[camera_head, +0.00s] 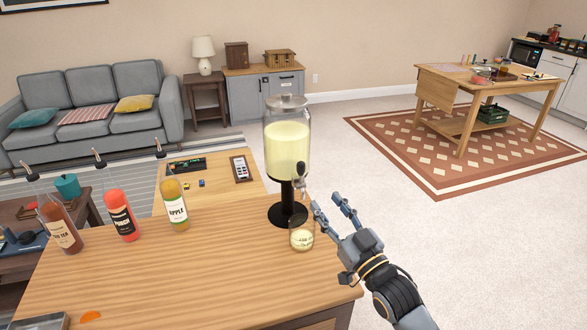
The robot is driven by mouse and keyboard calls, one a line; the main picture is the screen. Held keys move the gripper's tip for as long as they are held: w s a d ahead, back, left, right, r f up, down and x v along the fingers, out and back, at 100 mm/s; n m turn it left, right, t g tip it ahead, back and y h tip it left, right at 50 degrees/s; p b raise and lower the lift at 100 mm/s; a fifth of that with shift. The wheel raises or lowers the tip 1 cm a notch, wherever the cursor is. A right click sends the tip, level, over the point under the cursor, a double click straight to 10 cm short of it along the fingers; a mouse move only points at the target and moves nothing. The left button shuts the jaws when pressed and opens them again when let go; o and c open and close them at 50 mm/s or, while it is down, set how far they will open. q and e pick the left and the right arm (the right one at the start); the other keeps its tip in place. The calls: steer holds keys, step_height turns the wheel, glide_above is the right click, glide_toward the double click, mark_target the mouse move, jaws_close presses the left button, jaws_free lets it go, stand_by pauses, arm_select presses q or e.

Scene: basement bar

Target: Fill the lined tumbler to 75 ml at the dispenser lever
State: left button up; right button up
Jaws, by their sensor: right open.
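The drink dispenser (287,150) is a clear jar of pale yellow liquid on a black stem and round base, near the right edge of the wooden counter. Its tap and lever (300,177) are on the front, at the lower part of the jar. The tumbler (301,237) stands upright on the counter in front of the base, below the tap. Something pale yellow shows low in it; its lines and the level are too small to read. My right gripper (325,203) is open and empty, just right of the lever and above the tumbler, apparently not touching either. My left gripper is out of view.
Bottles of iced tea (61,228), a red-labelled drink (121,216) and apple (174,208) stand on the counter's left. A metal tray (42,321) and an orange piece (90,316) lie at the front left. The counter's middle (200,275) is clear.

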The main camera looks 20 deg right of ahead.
steer(key=s+a+f+g+h, duration=0.3)
steer(key=s+f+g, duration=0.75)
steer(key=f, duration=0.65)
steer(key=s+f+m+g+h, duration=0.1)
steer(key=s+f+g, duration=0.2)
steer(key=s, duration=0.7)
steer(key=s+f+g+h, duration=0.1)
steer(key=s+f+g, duration=0.25)
steer(key=s, duration=0.65)
step_height(320, 180, down, 24)
steer(key=s+d+f+g, duration=0.1)
steer(key=s+d+f, duration=0.1)
steer(key=s+f, duration=0.6)
steer(key=s+d+f+g, duration=0.1)
steer(key=s+f, duration=0.8)
steer(key=f, duration=0.1)
steer(key=shift+s+d, duration=0.3)
steer(key=shift+d, duration=0.1)
